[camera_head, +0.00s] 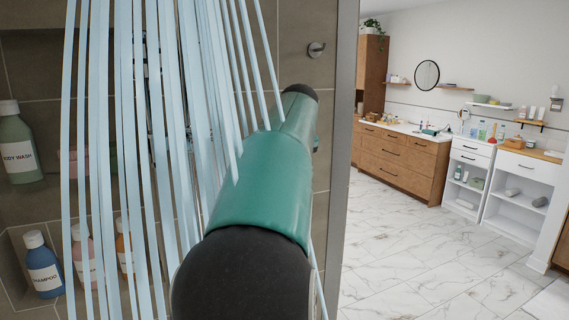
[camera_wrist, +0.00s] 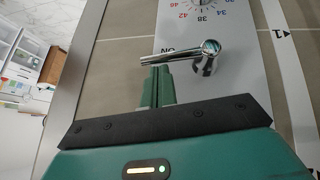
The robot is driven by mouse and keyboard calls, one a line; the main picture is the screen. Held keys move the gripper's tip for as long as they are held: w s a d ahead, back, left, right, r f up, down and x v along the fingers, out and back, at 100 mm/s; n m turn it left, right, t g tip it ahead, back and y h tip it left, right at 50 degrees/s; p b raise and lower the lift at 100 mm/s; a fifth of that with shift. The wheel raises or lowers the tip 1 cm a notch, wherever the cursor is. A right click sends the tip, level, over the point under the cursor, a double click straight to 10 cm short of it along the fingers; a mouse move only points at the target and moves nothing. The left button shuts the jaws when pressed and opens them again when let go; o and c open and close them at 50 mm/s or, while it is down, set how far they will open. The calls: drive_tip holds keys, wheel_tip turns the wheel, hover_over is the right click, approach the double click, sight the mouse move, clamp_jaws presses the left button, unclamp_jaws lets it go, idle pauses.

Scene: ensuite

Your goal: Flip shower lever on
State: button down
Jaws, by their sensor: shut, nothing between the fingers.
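The chrome shower lever (camera_wrist: 183,56) is on a pale control panel (camera_wrist: 236,85) in the wrist view. Its handle points left in the picture, beside an upside-down "ON" label. My gripper (camera_wrist: 157,72) has its green fingers shut together with nothing between them. The fingertips are right at the handle's outer part; I cannot tell whether they touch it. In the head view, light-blue water streams (camera_head: 150,150) fall in front of my arm, so water is running. The lever and my gripper are hidden there behind my arm.
A temperature dial (camera_wrist: 203,5) is above the lever in the wrist view. Shampoo (camera_head: 44,270) and body wash (camera_head: 18,150) bottles stand in wall niches at left. Marble floor (camera_head: 420,245) is open at right, before wooden cabinets (camera_head: 400,160).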

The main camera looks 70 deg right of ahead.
drive_tip(key=shift+s+d+f, duration=0.25)
drive_tip(key=shift+f, duration=0.4)
idle(0.3)
